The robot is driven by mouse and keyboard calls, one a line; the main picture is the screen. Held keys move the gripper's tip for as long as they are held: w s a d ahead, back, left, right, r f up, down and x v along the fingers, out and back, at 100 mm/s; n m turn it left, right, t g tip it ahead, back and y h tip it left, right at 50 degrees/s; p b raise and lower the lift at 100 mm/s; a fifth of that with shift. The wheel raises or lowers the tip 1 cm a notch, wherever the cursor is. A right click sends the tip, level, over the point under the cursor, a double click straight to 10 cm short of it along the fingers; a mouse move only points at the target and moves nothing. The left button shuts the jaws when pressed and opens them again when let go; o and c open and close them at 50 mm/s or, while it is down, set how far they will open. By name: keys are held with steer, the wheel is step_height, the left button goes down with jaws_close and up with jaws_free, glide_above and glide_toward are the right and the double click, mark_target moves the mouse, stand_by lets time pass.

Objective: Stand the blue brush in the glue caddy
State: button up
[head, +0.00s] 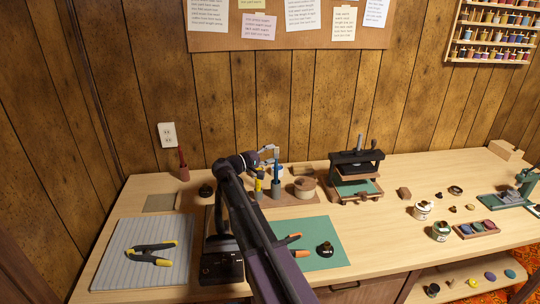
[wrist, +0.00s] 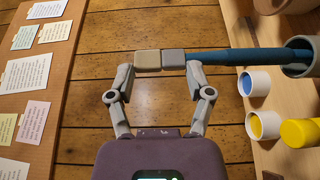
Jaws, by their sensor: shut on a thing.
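The blue brush (wrist: 235,57) has its long handle running level across the wrist view from my fingertips to the right, into the mouth of a grey cup (wrist: 303,47) at the right edge. My gripper (wrist: 160,62) is shut on the brush's end. A tan block and a grey block show between my fingers; I cannot tell whether they are pads or brush head. In the head view my gripper (head: 270,150) is above the brush (head: 276,177), which looks upright. The handle's far end is hidden in the cup.
A yellow bottle (wrist: 301,132) and small white pots with blue (wrist: 257,83) and yellow (wrist: 264,125) tops stand close to the cup. A brown pot (head: 305,187) and a black press (head: 357,168) are to the right. A green mat (head: 325,230) lies in front.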

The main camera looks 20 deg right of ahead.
steer(key=shift+f+b, duration=1.15)
steer(key=shift+f, duration=0.25)
steer(key=o, duration=1.3)
steer(key=shift+c, duration=0.2)
steer(key=shift+a, duration=0.15)
steer(key=s+a, duration=0.1)
steer(key=a, duration=1)
steer(key=shift+s+a, duration=0.25)
steer(key=shift+a, duration=0.1)
steer(key=shift+r, duration=0.1)
